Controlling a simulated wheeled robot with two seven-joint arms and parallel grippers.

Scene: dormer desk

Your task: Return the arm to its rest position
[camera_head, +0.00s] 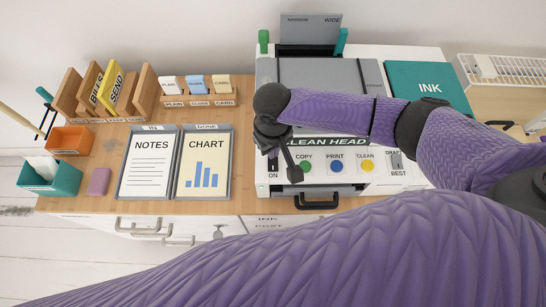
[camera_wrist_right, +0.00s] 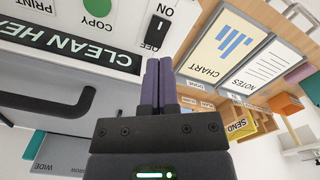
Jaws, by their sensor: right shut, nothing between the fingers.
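My right arm (camera_head: 330,113) reaches in from the right over the printer (camera_head: 320,75). Its gripper (camera_head: 294,175) points down in front of the printer's control panel, close to the ON switch (camera_head: 272,163) and the green COPY button (camera_head: 304,166). In the right wrist view the two purple fingers (camera_wrist_right: 158,62) are together with nothing between them. The ON/OFF switch (camera_wrist_right: 157,32) shows just beyond the fingertips; I cannot tell whether they touch the panel. My left gripper is not in view.
The NOTES (camera_head: 150,165) and CHART (camera_head: 204,165) boards lie left of the printer. The INK box (camera_head: 428,85) is right. A large purple arm link of mine covers the bottom.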

